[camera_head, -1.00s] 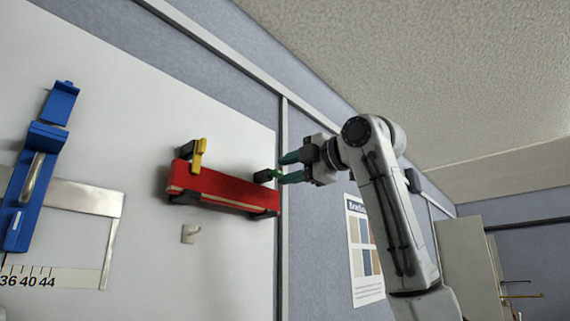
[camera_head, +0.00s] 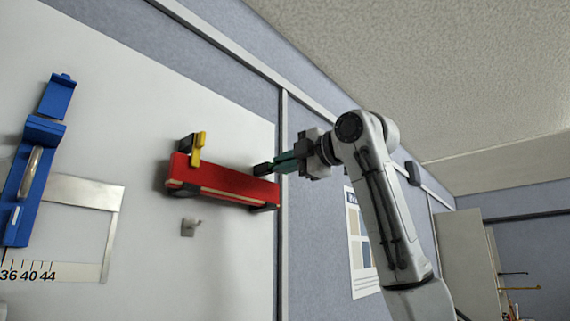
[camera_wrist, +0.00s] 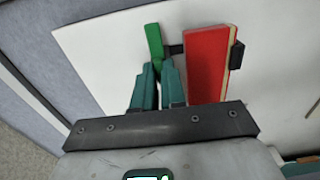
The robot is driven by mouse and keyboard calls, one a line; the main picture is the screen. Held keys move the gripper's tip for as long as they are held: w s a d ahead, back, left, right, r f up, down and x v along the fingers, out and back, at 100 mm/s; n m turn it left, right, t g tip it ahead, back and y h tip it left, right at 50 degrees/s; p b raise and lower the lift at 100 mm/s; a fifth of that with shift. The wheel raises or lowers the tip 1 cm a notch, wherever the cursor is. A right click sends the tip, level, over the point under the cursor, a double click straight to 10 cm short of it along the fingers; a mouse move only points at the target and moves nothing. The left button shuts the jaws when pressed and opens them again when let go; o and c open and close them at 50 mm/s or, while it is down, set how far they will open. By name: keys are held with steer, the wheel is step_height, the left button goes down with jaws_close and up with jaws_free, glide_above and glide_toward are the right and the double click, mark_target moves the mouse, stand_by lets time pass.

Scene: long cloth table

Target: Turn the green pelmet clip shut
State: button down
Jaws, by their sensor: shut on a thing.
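The red pelmet (camera_head: 225,183) is on the white board, held on dark brackets. A yellow clip (camera_head: 198,149) stands at its left end, reaching down over its front. The green clip (camera_wrist: 155,45) shows in the wrist view beside the right-end bracket, pointing away from the red pelmet (camera_wrist: 207,62), not across its front. My gripper (camera_head: 278,164) is at the pelmet's right end. In the wrist view my gripper (camera_wrist: 157,70) has its teal fingers shut on the near end of the green clip. In the head view the fingers mostly hide this clip.
A blue fixture with a metal handle (camera_head: 34,165) is on the board at left, by a metal bar and a number scale (camera_head: 48,271). A small hook (camera_head: 189,228) sits below the pelmet. A poster (camera_head: 361,245) hangs behind my arm. Air below the pelmet is free.

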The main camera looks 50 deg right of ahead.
steer(key=shift+f+m, duration=0.1)
steer(key=shift+m, duration=0.3)
steer(key=m, duration=1.7)
steer(key=shift+a+f, duration=0.25)
steer(key=shift+a, duration=0.05)
stand_by(0.4)
steer(key=c, duration=1.2)
jaws_free()
